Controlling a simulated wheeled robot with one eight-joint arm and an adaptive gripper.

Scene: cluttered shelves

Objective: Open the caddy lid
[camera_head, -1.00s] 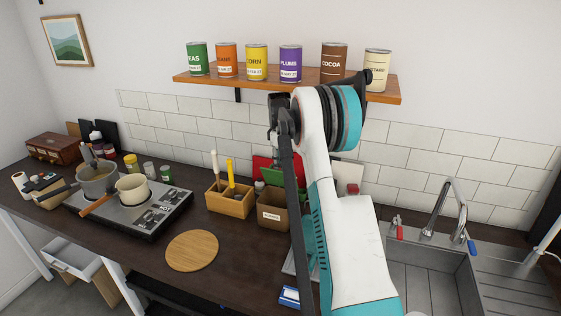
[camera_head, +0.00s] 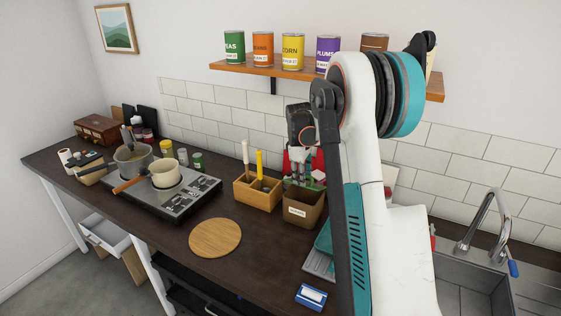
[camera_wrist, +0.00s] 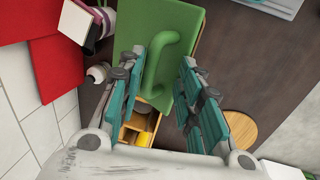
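The caddy (camera_head: 303,208) is a brown box with a white label on its front, standing on the dark counter. Its green lid (camera_wrist: 189,22) shows in the wrist view, with a curved green handle (camera_wrist: 154,75). My gripper (camera_head: 304,182) is over the caddy in the head view and hides much of its top. In the wrist view my gripper (camera_wrist: 172,55) is open, its fingers apart on either side of the handle. I cannot tell whether they touch it. In the head view only a little green shows beside my gripper, so the lid's tilt is unclear.
A wooden organizer (camera_head: 243,194) with upright handles stands just left of the caddy. A round board (camera_head: 215,238) and a blue box (camera_head: 311,296) lie in front. Red cloth (camera_wrist: 50,68) is close by. A shelf (camera_head: 225,68) with cans hangs above. The sink (camera_head: 470,285) is right.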

